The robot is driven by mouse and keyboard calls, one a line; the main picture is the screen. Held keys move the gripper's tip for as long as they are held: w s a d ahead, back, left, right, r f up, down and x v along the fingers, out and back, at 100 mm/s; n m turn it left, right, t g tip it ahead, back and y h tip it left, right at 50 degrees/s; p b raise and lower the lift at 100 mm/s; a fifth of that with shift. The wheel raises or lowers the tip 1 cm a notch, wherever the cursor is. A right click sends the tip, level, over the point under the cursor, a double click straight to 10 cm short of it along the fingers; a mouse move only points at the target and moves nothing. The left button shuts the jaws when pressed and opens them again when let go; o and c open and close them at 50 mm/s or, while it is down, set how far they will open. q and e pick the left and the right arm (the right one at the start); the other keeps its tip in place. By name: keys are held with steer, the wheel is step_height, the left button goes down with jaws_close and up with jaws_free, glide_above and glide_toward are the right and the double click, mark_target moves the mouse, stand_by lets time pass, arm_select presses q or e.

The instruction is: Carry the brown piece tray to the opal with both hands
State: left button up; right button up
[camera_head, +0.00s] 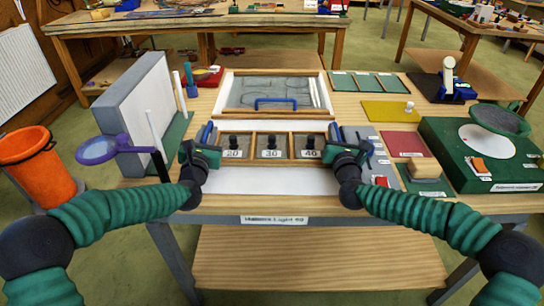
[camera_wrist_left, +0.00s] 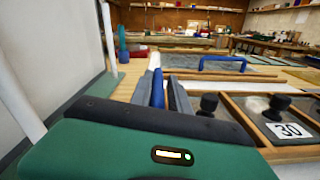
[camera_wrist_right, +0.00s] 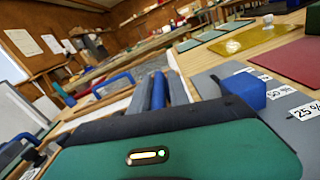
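The brown piece tray (camera_head: 270,159) has three compartments with black-knobbed pieces marked 20, 30 and 40. It appears level in the middle of the bench, with the white opal panel (camera_head: 270,183) showing along its near side; I cannot tell whether it is raised. My left gripper (camera_head: 209,140) has its grey fingers close around the blue handle (camera_wrist_left: 157,88) at the tray's left end. My right gripper (camera_head: 335,138) has its fingers close around the blue handle (camera_wrist_right: 158,90) at the right end. Both grippers appear shut on these handles.
A framed panel with a blue handle (camera_head: 276,102) lies behind the tray. At left stand a grey-white block (camera_head: 140,105) and a purple-rimmed magnifier (camera_head: 97,150). At right are yellow and red sheets (camera_head: 387,111) and a green box (camera_head: 460,150). The bench front edge is clear.

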arm_select(q)
steer(key=shift+o, duration=1.3)
steer(key=shift+s+r, duration=0.15)
steer(key=shift+r, duration=0.15)
arm_select(e)
steer(key=shift+o, duration=1.3)
steer(key=shift+s+r, duration=0.15)
steer(key=shift+r, duration=0.1)
arm_select(q)
steer(key=shift+a+f, duration=0.1)
arm_select(e)
steer(key=shift+f, duration=0.1)
arm_select(q)
steer(key=shift+s, duration=0.35)
steer(key=s, duration=1.1)
steer(key=shift+a, duration=0.1)
arm_select(e)
steer(key=s, duration=1.2)
steer(key=shift+a, duration=0.15)
steer(key=shift+w, duration=0.1)
arm_select(q)
steer(key=shift+s+f, duration=0.1)
steer(key=shift+f, duration=0.05)
arm_select(e)
steer(key=shift+f, duration=0.1)
